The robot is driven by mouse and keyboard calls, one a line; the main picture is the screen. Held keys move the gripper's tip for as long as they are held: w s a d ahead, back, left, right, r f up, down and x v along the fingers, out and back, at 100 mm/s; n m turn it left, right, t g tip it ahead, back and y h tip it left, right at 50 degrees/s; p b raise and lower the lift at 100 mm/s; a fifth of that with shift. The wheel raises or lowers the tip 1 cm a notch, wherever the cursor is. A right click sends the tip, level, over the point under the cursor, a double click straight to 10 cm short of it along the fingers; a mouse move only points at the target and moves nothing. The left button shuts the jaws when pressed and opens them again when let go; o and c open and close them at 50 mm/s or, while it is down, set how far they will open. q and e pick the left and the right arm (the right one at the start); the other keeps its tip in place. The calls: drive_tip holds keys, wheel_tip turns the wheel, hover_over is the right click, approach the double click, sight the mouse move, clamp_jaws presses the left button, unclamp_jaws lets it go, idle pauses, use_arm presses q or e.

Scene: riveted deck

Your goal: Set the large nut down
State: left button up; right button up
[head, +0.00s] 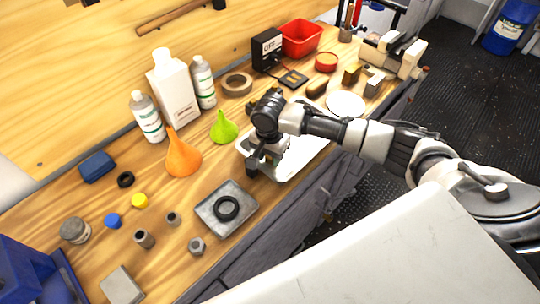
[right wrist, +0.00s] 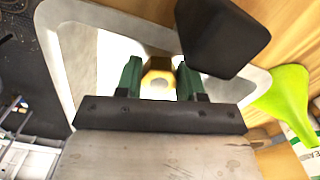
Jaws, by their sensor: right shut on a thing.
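My right gripper (head: 262,166) is over the near-left end of the white tray (head: 318,148) on the workbench. In the right wrist view its green-padded fingers (right wrist: 159,82) are shut on the large nut (right wrist: 157,76), a brass-coloured hexagonal ring. The pale tray (right wrist: 76,45) lies behind the nut in that view. I cannot tell whether the nut touches the tray. In the head view the gripper hides the nut. My left gripper is not in view.
A green funnel (head: 223,128) and an orange funnel (head: 182,156) stand left of the tray. Bottles (head: 175,92) stand behind. A white disc (head: 345,103) lies beyond the tray. The bench edge is close on the right.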

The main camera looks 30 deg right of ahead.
drive_tip(key=shift+f, duration=0.6)
drive_tip(key=o, duration=1)
drive_tip(key=shift+f, duration=0.1)
wheel_tip(320, 180, up, 12)
drive_tip(key=shift+r, duration=0.15)
drive_tip(key=shift+s, duration=0.1)
